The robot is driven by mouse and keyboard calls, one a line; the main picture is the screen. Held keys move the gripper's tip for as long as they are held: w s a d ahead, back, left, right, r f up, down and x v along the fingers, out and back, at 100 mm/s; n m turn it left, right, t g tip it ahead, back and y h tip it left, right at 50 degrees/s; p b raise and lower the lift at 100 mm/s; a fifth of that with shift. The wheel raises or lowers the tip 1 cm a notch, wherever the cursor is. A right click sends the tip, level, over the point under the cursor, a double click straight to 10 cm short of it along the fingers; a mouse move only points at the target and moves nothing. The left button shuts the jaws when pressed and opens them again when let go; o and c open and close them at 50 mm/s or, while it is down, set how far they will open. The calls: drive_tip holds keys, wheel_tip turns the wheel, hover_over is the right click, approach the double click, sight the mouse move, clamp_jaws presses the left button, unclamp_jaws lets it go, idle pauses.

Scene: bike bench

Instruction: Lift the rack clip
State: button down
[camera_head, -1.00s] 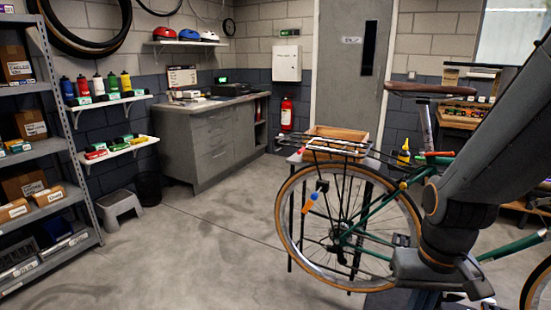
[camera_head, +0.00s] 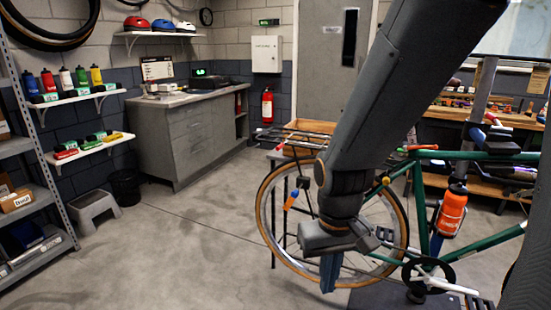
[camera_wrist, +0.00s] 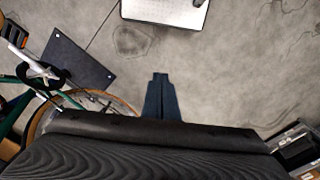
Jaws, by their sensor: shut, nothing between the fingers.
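The rear rack (camera_head: 305,137) of the green bike sits above its rear wheel in the head view, partly hidden by my arm. I cannot make out the rack clip on it clearly. My gripper (camera_head: 329,280) points down in front of the lower part of the rear wheel (camera_head: 262,215), well below the rack. Its blue-grey fingers are together and empty. In the wrist view, the gripper (camera_wrist: 160,80) is shut over bare concrete floor. The wheel's rim (camera_wrist: 120,107) shows to its left, and the rack is not seen there.
A wooden box (camera_head: 303,127) is behind the rack. An orange bottle (camera_head: 451,210) is on the bike frame. A dark base plate (camera_wrist: 82,60) lies on the floor. A grey step stool (camera_head: 93,207) and a bin (camera_head: 125,187) stand left. The floor between is clear.

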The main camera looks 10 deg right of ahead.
drive_tip(key=w+d+f+n+g+h+b, duration=0.2)
drive_tip(key=w+d+f+n+h+b, duration=0.15)
drive_tip(key=d+n+h, duration=0.35)
drive_tip(key=w+d+r+n+t+h, duration=0.1)
drive_tip(key=w+d+n+h, duration=0.15)
drive_tip(key=w+n, duration=0.25)
drive_tip(key=w+d+n+t+h, duration=0.1)
drive_tip(key=w+d+n+h, duration=0.15)
drive_tip(key=w+n, duration=0.2)
drive_tip(key=w+a+r+n+t+h+b, duration=0.1)
drive_tip(key=w+a+n+t, duration=0.25)
drive_tip(key=w, duration=0.45)
drive_tip(key=w+a+r+n+t+h+b, duration=0.2)
drive_tip(key=w+n+t, duration=0.25)
drive_tip(key=w, duration=0.35)
drive_tip(key=w+a+n+t+y+b, duration=0.1)
drive_tip(key=w+a+n+t+y, duration=0.2)
drive_tip(key=w+a+n+t, duration=0.4)
drive_tip(key=w+a+t, duration=0.2)
drive_tip(key=a, duration=0.3)
drive_tip(key=shift+r+y, duration=0.3)
drive_tip(key=shift+r, duration=0.05)
